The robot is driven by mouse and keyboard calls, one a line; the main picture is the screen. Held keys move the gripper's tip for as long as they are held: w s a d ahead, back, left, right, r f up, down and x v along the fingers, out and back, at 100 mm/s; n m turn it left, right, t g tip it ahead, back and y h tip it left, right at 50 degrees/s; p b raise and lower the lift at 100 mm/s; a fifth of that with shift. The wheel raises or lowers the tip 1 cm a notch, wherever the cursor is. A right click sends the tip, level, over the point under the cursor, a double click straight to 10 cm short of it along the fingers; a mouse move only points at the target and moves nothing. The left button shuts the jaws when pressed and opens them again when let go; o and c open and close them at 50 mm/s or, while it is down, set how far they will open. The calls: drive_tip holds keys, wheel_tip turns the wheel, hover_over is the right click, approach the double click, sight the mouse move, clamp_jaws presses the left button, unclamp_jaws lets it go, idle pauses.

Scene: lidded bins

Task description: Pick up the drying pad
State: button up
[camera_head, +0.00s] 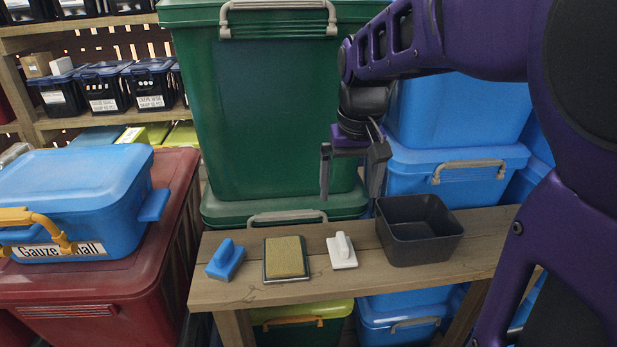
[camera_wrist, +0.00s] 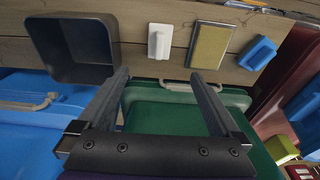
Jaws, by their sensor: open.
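A flat tan pad with a dark edge (camera_head: 286,257), which looks like the drying pad, lies on the wooden bench between a blue handled block (camera_head: 225,260) and a white handled block (camera_head: 342,251). In the wrist view the pad (camera_wrist: 209,45) is at the upper right, beyond the fingertips. My gripper (camera_head: 350,191) hangs above and behind the bench, fingers down, in front of the green bin. It is open and empty, apart from the pad. In the wrist view its two fingers (camera_wrist: 158,76) are spread wide.
A dark open box (camera_head: 419,249) stands on the bench (camera_head: 345,283), right of the white block. A tall green bin (camera_head: 265,120) and stacked blue bins (camera_head: 455,165) stand behind. A red bin (camera_head: 165,240) bearing a blue lidded bin (camera_head: 80,190) is at left.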

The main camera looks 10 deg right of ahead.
sight(343, 240)
drive_tip(key=f+b, duration=0.1)
drive_tip(key=f, duration=0.4)
drive_tip(key=w+f+b, duration=0.1)
drive_tip(key=f, duration=0.5)
drive_tip(key=w+f+b, duration=0.1)
drive_tip(key=f, duration=0.4)
drive_tip(key=shift+w+d+f, duration=0.1)
drive_tip(key=shift+w+f, duration=0.1)
drive_tip(key=shift+f, duration=0.15)
drive_tip(key=c, duration=1.4)
wheel_tip(343, 240, up, 10)
drive_tip(key=shift+r+p, duration=0.1)
drive_tip(key=shift+p, duration=0.75)
drive_tip(key=shift+c, duration=0.2)
